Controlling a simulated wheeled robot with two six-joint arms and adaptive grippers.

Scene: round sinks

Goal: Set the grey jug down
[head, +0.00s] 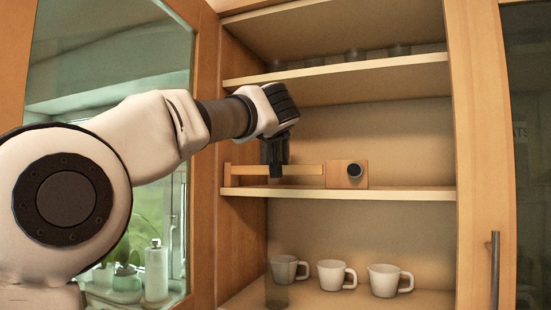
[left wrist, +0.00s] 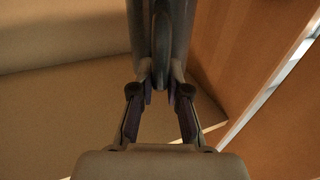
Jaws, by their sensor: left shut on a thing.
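My left gripper (head: 276,170) hangs down in front of the middle shelf (head: 400,193) in the head view. In the left wrist view its two fingers (left wrist: 160,98) close from both sides on a narrow ridge of the grey jug (left wrist: 181,30), which looks like its handle. The jug's long grey body runs out of the top of that view, so its far end is hidden. In the head view I cannot tell the jug apart from the dark gripper. My right gripper is not in view.
A wooden piece with a black knob (head: 347,173) stands on the middle shelf, right of my gripper. Mugs (head: 331,274) and a translucent glass (head: 276,293) stand on the lower shelf. Small glasses (head: 354,54) stand on the upper shelf. The middle shelf's right end looks clear.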

